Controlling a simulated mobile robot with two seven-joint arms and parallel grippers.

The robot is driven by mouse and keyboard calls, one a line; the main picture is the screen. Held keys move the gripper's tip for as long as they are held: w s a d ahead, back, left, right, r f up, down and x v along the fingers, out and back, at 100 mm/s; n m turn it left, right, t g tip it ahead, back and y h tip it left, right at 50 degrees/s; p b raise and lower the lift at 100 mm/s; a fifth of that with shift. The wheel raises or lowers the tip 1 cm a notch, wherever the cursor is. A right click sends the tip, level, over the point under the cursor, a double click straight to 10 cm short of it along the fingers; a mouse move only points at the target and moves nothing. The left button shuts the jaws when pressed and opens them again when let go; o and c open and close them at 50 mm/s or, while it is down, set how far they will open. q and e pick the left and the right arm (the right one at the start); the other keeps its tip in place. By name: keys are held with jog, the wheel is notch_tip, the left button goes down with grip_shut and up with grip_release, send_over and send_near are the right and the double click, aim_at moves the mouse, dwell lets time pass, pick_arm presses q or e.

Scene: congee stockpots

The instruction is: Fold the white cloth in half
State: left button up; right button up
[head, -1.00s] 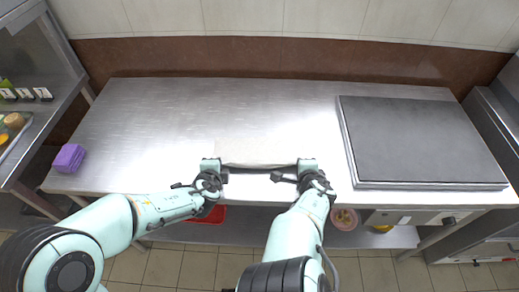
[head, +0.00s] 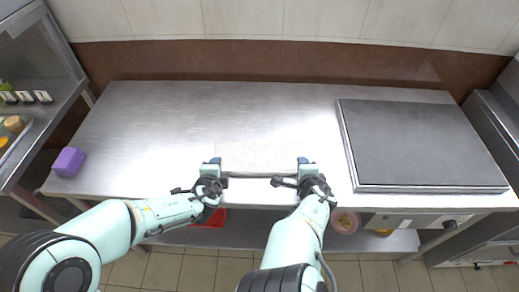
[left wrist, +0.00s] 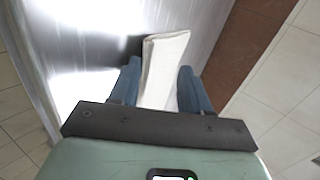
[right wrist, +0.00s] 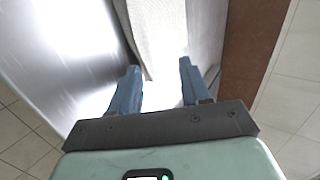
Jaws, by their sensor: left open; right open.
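The white cloth (head: 262,152) lies on the steel table near its front edge, a faint pale rectangle between my two grippers in the head view. In the left wrist view the cloth (left wrist: 165,62) shows as a narrow pale strip running between the fingers. In the right wrist view the cloth (right wrist: 158,30) lies just beyond the fingers. My left gripper (head: 213,163) is open at the cloth's left side. My right gripper (head: 304,163) is open at its right side. I cannot tell whether either finger touches the cloth, or how many layers it has.
The steel table (head: 180,115) is bare behind and left of the cloth. A flat grey griddle (head: 422,140) fills its right end. A purple block (head: 69,161) sits at the front left corner. A red container (head: 211,217) and a pink bowl (head: 344,220) are below the tabletop.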

pick_arm(q)
jog(key=s+r, duration=0.6)
jog(key=r, duration=0.3)
pick_arm(e)
jog(key=s+r, duration=0.6)
jog(key=r, duration=0.2)
jog(key=shift+r, duration=0.35)
pick_arm(q)
jog(key=shift+f, duration=0.1)
